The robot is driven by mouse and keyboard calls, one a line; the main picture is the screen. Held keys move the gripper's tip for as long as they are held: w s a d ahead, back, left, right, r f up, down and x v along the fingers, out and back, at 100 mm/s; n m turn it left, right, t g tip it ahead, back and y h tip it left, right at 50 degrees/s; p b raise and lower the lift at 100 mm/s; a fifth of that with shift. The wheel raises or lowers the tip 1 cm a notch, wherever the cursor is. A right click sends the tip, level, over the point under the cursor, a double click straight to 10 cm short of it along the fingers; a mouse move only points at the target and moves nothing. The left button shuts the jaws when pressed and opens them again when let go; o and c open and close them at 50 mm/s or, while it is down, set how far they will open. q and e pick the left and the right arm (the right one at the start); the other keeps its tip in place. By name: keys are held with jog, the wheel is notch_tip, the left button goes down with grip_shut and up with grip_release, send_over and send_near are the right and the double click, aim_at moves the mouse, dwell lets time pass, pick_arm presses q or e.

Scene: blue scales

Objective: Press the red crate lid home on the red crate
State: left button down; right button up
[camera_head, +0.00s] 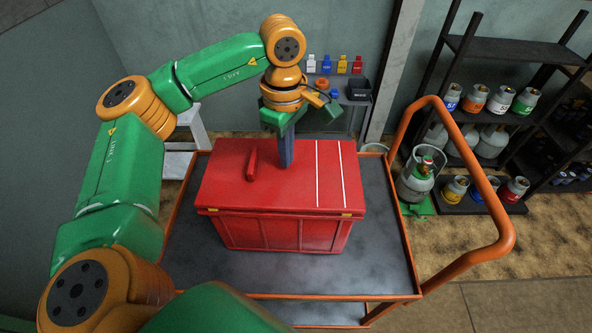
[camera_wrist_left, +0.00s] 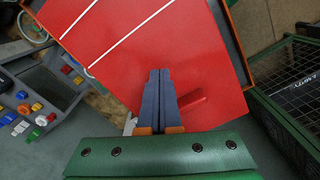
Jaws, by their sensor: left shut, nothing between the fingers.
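The red crate (camera_head: 275,234) stands on a dark cart top. The red crate lid (camera_head: 222,184) lies over its top, with a raised red handle and two white stripes; yellow marks show at its front corners. Along the front the lid meets the crate closely, but I cannot tell whether it is fully seated. My left gripper (camera_head: 286,165) is shut and empty, pointing down at the lid between handle and stripes. In the left wrist view the shut fingers (camera_wrist_left: 157,76) are over the red lid (camera_wrist_left: 165,45); I cannot tell if the tips touch. My right gripper is not in view.
The cart (camera_head: 370,262) has a raised orange rim and a tall orange handle (camera_head: 484,180) on the right. A gas cylinder (camera_head: 417,178) and dark shelves (camera_head: 505,52) with cylinders stand beyond it. A small table with colored items is behind. The cart top around the crate is bare.

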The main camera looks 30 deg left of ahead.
pick_arm(q)
jog(key=shift+f+b, duration=0.7)
jog(key=shift+f, duration=0.2)
dwell(0.4)
dwell(0.5)
notch_tip(320, 180, up, 9)
jog(key=p, duration=0.8)
